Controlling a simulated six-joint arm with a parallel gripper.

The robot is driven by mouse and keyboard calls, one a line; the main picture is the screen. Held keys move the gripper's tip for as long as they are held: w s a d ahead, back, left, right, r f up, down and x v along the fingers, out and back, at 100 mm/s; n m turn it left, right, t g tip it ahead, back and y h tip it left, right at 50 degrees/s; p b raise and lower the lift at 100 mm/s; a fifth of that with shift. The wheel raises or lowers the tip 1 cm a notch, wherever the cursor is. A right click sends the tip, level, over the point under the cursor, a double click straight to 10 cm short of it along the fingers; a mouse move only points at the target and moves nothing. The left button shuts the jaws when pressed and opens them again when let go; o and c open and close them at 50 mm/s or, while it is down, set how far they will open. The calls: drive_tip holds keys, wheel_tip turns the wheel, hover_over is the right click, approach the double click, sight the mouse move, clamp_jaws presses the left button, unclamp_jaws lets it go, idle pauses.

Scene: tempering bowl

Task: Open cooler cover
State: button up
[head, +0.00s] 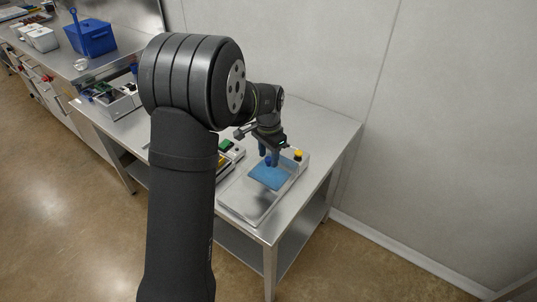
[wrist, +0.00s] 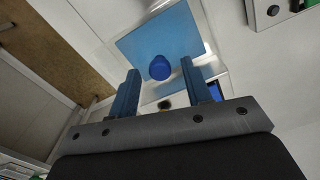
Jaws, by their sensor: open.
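The cooler cover is a flat blue panel (head: 268,177) on a pale, clear-walled box (head: 238,203) near the table's right end. In the wrist view the cover (wrist: 182,30) fills the upper middle, with a round, darker blue knob (wrist: 160,67) on it. My gripper (head: 268,160) points down over the cover's back part, its two blue fingers apart. In the wrist view my gripper (wrist: 160,68) is open and the knob shows between its fingertips, with space on both sides. I cannot tell how far the fingertips reach down beside the knob.
A yellow-topped button (head: 298,154) stands just right of my gripper. A box with a green button (head: 226,145) stands to the left, partly hidden by my arm. The wall is close behind the table.

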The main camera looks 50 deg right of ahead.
clamp_jaws()
drive_tip(key=a, duration=1.1)
drive_tip(key=shift+a, duration=0.2)
unclamp_jaws()
wheel_tip(320, 180, up, 17)
drive_tip(key=shift+r, duration=0.2)
